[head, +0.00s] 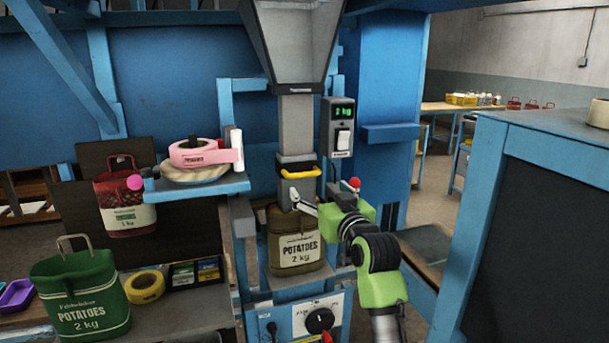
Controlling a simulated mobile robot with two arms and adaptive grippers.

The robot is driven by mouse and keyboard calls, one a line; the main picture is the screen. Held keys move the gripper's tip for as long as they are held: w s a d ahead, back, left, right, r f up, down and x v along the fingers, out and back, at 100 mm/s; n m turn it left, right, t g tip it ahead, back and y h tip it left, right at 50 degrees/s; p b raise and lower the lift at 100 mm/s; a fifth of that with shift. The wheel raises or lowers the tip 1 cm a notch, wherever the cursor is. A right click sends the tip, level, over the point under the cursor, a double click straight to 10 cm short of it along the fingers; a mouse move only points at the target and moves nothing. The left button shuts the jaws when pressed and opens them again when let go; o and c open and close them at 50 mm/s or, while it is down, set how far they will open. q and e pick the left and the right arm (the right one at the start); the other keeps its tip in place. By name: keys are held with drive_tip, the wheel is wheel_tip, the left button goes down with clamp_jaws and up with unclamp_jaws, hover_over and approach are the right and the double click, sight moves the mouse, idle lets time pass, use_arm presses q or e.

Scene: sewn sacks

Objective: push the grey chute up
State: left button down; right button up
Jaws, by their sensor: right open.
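The grey chute (296,186) hangs below the hopper in the middle of the head view, with a yellow handle (299,172) across its front. My left gripper is not in view.
A tape-holding shelf (196,187) juts out at the left. A green sack (82,296) and yellow tape (145,286) stand on the lower left bench. A blue-framed bench (548,146) stands at the right.

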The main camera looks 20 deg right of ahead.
sight(305, 175)
drive_tip(key=w, duration=0.4)
drive_tip(key=w+p, duration=0.1)
drive_tip(key=w, duration=0.3)
drive_tip(key=w+p, duration=0.1)
drive_tip(key=w, duration=0.3)
drive_tip(key=shift+a, duration=0.25)
drive_tip(key=shift+s, duration=0.1)
drive_tip(key=c, duration=1.3)
wheel_tip(305, 175, up, 16)
drive_tip(key=p, duration=0.9)
drive_tip(key=shift+f+p, duration=0.15)
drive_tip(key=shift+p, duration=0.25)
drive_tip(key=shift+r+p, duration=0.3)
drive_tip(key=shift+r, duration=0.45)
drive_tip(key=o, duration=1.3)
drive_tip(key=shift+f, duration=0.3)
